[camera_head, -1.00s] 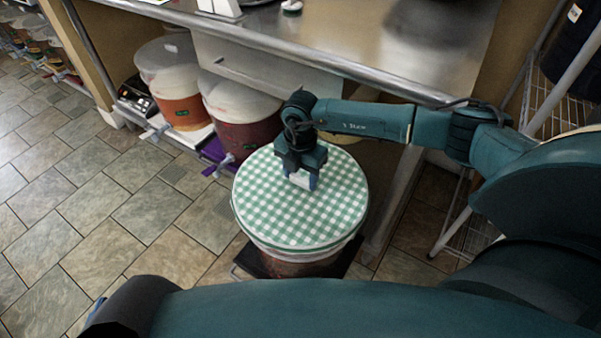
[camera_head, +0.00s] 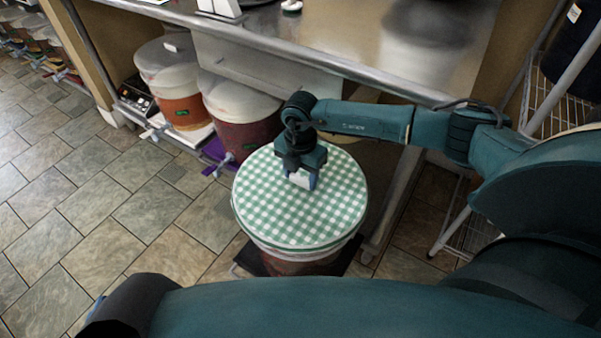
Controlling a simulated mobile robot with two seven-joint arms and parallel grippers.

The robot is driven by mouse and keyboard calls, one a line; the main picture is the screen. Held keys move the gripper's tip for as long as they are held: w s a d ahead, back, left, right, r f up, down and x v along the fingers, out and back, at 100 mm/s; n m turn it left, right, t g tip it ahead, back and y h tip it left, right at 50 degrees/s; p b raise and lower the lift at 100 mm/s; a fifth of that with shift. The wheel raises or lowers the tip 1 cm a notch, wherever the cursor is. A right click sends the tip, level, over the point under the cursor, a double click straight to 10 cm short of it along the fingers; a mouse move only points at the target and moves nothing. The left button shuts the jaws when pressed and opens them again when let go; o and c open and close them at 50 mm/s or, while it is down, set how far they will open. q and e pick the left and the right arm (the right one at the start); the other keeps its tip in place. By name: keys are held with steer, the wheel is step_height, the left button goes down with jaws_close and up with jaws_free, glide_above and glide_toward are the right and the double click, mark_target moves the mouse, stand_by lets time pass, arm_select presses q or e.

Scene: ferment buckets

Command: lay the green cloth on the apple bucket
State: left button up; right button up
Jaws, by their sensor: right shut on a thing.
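The green and white checked cloth (camera_head: 325,205) lies spread as a flat round over the top of the apple bucket (camera_head: 300,262), its edge around the rim. The bucket is mostly hidden under it; a whitish upper rim and a reddish-brown wall show below. My right gripper (camera_head: 302,182) points down at the upper middle of the cloth and is shut on it; a small pale patch shows between the blue fingertips. The gripper hides that part of the cloth. My left gripper is not clearly visible.
A dark red bucket (camera_head: 245,135) and an orange bucket (camera_head: 183,110) with whitish lids stand under the steel table (camera_head: 400,45), behind and left. A wire rack (camera_head: 468,235) stands right. A dark base (camera_head: 250,262) is under the apple bucket. Tiled floor (camera_head: 100,205) is clear at left.

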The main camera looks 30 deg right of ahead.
steer(key=shift+f, duration=0.5)
steer(key=shift+f, duration=0.2)
stand_by(0.8)
steer(key=shift+f, duration=0.1)
stand_by(1.3)
steer(key=o, duration=1.5)
steer(key=shift+o, duration=0.2)
